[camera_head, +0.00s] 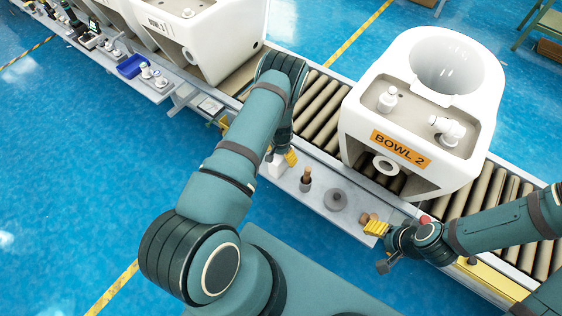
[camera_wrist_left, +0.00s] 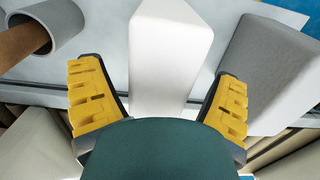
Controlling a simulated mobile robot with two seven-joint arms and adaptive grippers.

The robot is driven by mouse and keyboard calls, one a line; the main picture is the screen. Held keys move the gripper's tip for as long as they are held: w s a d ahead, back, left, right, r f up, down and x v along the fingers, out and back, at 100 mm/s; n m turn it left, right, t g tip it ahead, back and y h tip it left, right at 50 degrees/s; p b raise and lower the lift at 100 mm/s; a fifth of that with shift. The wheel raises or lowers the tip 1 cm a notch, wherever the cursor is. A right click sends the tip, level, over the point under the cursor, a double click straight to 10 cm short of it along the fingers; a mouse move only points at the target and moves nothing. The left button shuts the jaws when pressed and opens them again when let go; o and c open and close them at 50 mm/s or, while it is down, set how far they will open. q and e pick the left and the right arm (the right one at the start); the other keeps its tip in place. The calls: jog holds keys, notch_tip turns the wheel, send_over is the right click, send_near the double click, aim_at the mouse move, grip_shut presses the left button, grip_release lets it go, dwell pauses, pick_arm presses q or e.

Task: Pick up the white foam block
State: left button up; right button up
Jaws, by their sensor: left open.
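The white foam block (camera_head: 276,169) stands on the grey side shelf, partly hidden by my left arm in the head view. In the left wrist view the white foam block (camera_wrist_left: 170,45) is between the two yellow fingers of my left gripper (camera_wrist_left: 158,100), with a gap on each side. In the head view my left gripper (camera_head: 284,158) is at the block, mostly hidden by its own arm. It is open and holds nothing. My right gripper (camera_head: 377,228) is over the shelf's right part. Its finger gap is unclear.
A grey block (camera_wrist_left: 272,65) is close right of the foam block in the wrist view; a grey tube with a brown core (camera_wrist_left: 40,35) is left. The shelf bears a brown-topped bottle (camera_head: 306,180) and grey disc (camera_head: 335,199). A toilet marked BOWL 2 (camera_head: 425,110) sits on rollers behind.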

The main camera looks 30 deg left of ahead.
pick_arm(q)
jog(key=shift+f, duration=0.65)
jog(key=c, duration=1)
jog(key=shift+r, duration=0.15)
